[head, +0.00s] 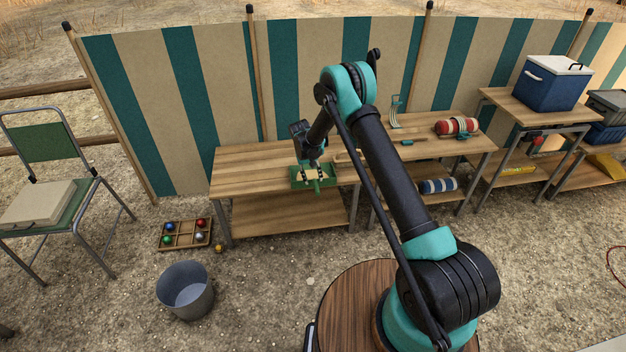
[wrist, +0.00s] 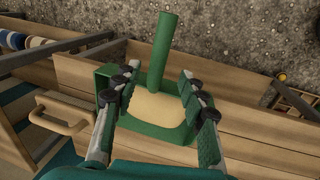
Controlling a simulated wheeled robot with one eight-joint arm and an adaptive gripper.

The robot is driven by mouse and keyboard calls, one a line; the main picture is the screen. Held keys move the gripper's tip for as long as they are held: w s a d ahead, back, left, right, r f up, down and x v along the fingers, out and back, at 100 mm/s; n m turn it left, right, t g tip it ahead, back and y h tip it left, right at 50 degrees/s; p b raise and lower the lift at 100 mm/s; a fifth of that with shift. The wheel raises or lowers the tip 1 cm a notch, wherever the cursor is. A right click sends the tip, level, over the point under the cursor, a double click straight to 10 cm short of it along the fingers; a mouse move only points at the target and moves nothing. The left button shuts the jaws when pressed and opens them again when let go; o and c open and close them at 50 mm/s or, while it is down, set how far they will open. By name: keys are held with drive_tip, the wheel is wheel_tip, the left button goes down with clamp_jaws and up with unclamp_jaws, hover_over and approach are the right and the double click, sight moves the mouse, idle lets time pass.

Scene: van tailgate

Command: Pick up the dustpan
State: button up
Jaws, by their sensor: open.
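The green dustpan (head: 300,184) lies on the wooden table at the back, its handle toward the table's front edge. In the wrist view, the dustpan's handle (wrist: 163,50) points up and away, past the table edge over the ground. My gripper (head: 314,173) is over the pan. In the wrist view, my gripper (wrist: 158,80) is open, with one finger on each side of the block and handle base. I cannot tell whether the fingers touch the pan.
The wooden table (head: 245,172) has bare top left of the dustpan. A wooden item with a raised handle (wrist: 62,112) lies close beside the pan. A striped red roll (head: 456,126) lies farther right. A grey bucket (head: 186,290) and sorting tray (head: 185,234) stand on the ground.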

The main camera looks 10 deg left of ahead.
sight(315, 183)
drive_tip(key=f, duration=0.2)
drive_tip(key=d+f, duration=0.1)
drive_tip(key=f, duration=0.1)
drive_tip(key=shift+w+d+f, duration=0.15)
drive_tip(key=shift+f, duration=0.2)
clamp_jaws()
